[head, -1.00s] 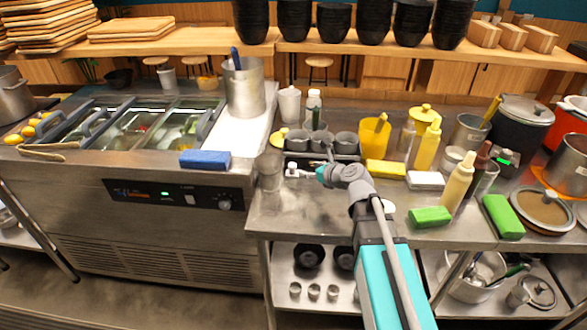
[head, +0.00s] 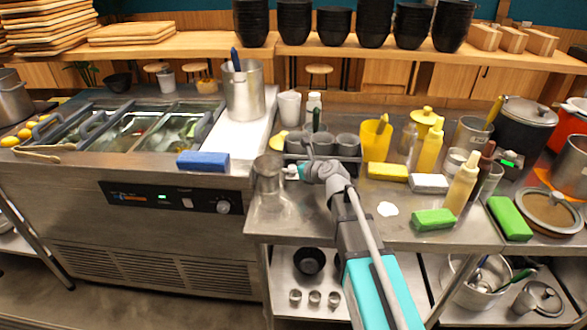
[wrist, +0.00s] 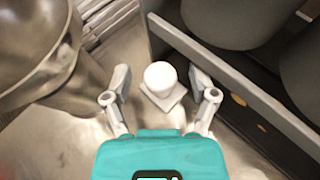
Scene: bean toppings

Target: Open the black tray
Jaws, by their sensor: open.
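The black tray (head: 349,158) stands on the steel counter with grey cups in it. My gripper (wrist: 160,98) is open, one finger on each side of the knob, with gaps between. In the head view my gripper (head: 293,172) is at the tray's front left, low over the counter; its fingertips are hard to make out.
A metal pitcher (head: 268,178) stands close on the left of my gripper and also fills the wrist view's upper left (wrist: 35,45). A yellow sponge (head: 387,172) and a yellow cup (head: 375,145) are to the right. The counter in front has free room.

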